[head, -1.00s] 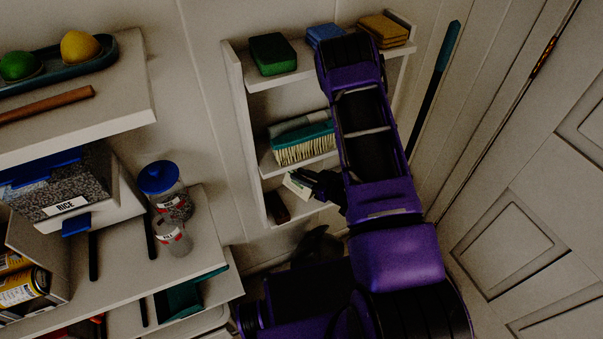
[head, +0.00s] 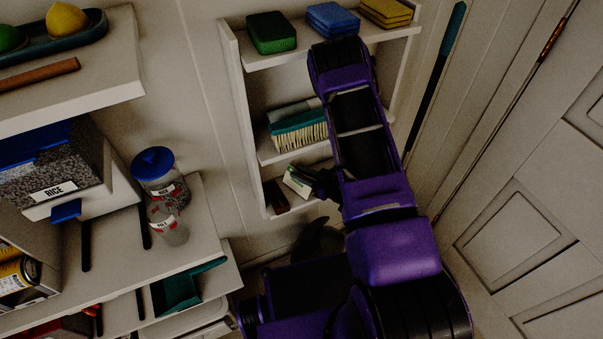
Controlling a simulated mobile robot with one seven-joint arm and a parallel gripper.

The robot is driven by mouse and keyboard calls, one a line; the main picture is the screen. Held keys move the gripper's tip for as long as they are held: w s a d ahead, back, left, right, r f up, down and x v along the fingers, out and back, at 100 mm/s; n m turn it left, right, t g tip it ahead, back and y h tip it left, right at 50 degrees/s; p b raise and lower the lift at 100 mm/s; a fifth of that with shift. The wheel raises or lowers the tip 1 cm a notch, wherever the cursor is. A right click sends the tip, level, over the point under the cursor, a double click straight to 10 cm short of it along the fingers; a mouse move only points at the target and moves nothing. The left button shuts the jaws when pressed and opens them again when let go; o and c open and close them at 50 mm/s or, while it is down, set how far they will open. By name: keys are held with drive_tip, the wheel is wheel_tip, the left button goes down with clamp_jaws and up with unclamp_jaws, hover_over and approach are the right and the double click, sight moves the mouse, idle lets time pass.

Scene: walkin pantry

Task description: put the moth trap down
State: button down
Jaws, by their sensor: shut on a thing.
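The moth trap (head: 297,181) looks like a small white card box with green marks. It is at the lowest visible shelf of the narrow wall unit, tilted in the picture. My gripper (head: 318,183) is at its right side and shut on it. The fingers are dark and small here, and my purple arm hides part of the shelf to the right. I cannot tell whether the trap's underside touches the shelf board (head: 305,207).
A dark brown block (head: 277,196) lies just left of the trap. A teal brush (head: 298,130) is on the shelf above. Sponges (head: 271,33) line the top shelf. Jars (head: 160,175) stand on the left shelving. A panelled door (head: 530,215) is at right.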

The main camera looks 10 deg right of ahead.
drive_tip(key=shift+f, duration=0.3)
drive_tip(key=c, duration=0.7)
unclamp_jaws()
drive_tip(key=shift+s, duration=0.1)
drive_tip(key=p+v, duration=0.1)
drive_tip(key=v, duration=1.6)
drive_tip(key=shift+s+d+r, duration=0.1)
